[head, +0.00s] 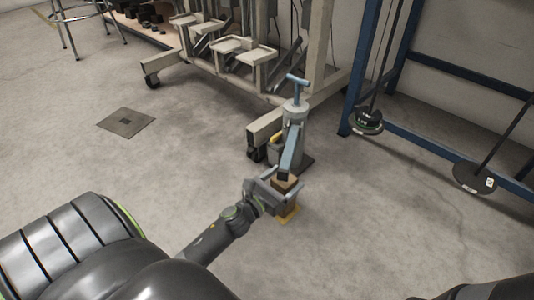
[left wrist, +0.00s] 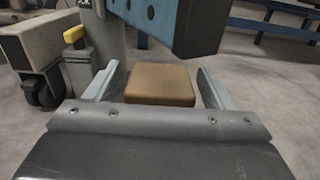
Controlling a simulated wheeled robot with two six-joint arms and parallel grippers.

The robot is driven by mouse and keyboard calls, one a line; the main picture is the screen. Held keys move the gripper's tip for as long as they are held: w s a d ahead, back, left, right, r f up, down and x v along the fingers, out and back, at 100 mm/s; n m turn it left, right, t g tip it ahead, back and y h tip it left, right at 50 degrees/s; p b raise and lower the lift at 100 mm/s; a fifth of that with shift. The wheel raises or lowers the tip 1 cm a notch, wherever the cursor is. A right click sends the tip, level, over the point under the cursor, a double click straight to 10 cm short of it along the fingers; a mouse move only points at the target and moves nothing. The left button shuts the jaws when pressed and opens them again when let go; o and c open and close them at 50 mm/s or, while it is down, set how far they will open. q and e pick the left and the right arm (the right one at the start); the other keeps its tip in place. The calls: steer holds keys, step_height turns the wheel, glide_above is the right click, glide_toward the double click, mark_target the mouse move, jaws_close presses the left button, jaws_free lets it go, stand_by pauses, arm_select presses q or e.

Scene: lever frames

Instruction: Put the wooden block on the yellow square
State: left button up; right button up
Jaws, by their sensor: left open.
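The wooden block (head: 286,184) is brown and box-shaped, below the blue arm of the lever device. My left gripper (head: 274,188) is open around the block's upper part, one finger on each side. In the left wrist view the block's tan top (left wrist: 160,84) lies between the two spread fingers, with gaps at both sides. My right gripper is not in view.
The lever device (head: 295,112), a grey post with a blue handle and arm, stands close behind the block; its arm (left wrist: 180,22) hangs near the block. A wheeled cream rack (head: 262,128) and blue frame (head: 357,85) stand behind. Floor to the left is open, with a flat plate (head: 126,122).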

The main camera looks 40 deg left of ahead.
arm_select(q)
steer(key=s, duration=1)
steer(key=shift+a, duration=0.4)
